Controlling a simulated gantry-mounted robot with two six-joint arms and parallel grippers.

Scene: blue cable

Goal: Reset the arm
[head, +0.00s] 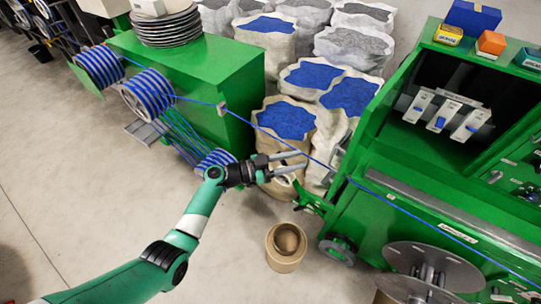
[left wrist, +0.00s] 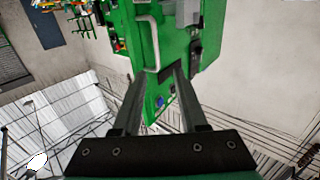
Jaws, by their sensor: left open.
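My left arm comes in from the lower left in the head view. Its gripper (head: 300,163) is open, with nothing seen between the fingers, and lies in the picture just below the blue cable (head: 287,143). I cannot tell how far apart they are in depth. The cable runs taut from the spools (head: 150,92) at left to the green machine (head: 400,215) at right. In the left wrist view the two fingers (left wrist: 158,82) stand apart, with a green machine (left wrist: 163,40) beyond them. My right gripper is not in view.
Sacks of blue and grey pellets (head: 287,118) stand behind the gripper. A brown round container (head: 287,262) stands on the floor below it. A green cabinet (head: 190,65) is at left and a metal reel (head: 433,262) at lower right. The floor at lower left is clear around my arm.

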